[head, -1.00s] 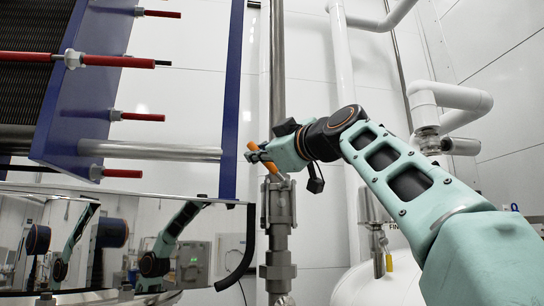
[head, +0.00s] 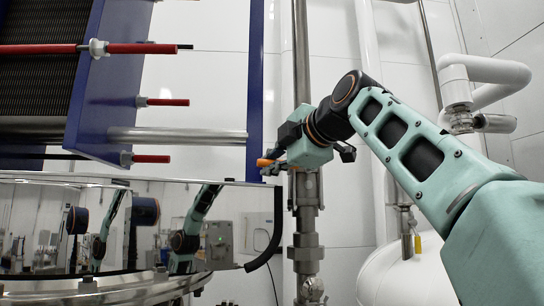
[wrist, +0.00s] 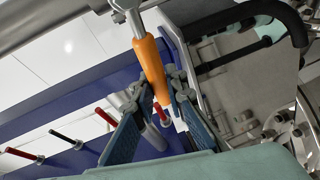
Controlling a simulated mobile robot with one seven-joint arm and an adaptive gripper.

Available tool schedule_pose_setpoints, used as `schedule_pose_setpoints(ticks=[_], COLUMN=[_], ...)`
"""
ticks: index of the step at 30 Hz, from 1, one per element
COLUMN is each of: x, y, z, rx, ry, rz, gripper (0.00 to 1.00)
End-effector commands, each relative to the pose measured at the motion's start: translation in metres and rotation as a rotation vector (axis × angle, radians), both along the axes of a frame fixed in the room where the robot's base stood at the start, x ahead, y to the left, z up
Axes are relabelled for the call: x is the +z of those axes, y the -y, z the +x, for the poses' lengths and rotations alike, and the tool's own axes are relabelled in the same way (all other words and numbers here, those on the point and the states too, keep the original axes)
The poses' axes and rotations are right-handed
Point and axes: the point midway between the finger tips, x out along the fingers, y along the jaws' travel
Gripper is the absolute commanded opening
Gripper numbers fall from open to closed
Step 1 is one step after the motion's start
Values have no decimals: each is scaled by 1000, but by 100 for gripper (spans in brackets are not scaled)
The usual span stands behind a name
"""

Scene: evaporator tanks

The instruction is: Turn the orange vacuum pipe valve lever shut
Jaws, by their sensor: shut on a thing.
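The orange valve lever (head: 264,162) sticks out left from the top of a metal valve body (head: 307,188) on a vertical steel pipe. It looks nearly level in the head view. In the wrist view its orange handle (wrist: 151,66) runs from a metal stem at the top down between the blue fingers. My gripper (head: 276,166) is shut on the lever, reaching in from the right. The wrist view shows my gripper (wrist: 160,88) with a finger on each side of the handle's lower end. The gripper hides part of the lever and valve top in the head view.
A blue plate frame (head: 100,75) with red-capped rods (head: 150,158) stands left of the valve. A shiny steel tank (head: 110,225) lies below it. A black curved handle (head: 268,243) is close to the pipe. A white vessel (head: 400,275) stands at lower right.

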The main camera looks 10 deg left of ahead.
Motion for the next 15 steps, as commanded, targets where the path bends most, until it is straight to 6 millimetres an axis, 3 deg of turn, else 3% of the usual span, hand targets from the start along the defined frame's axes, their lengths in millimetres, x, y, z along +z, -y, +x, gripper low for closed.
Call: schedule_pose_setpoints(ticks=[15], x=[-8], y=[-1], z=[0], rx=[1], ry=[9], rz=[-52], gripper=[0])
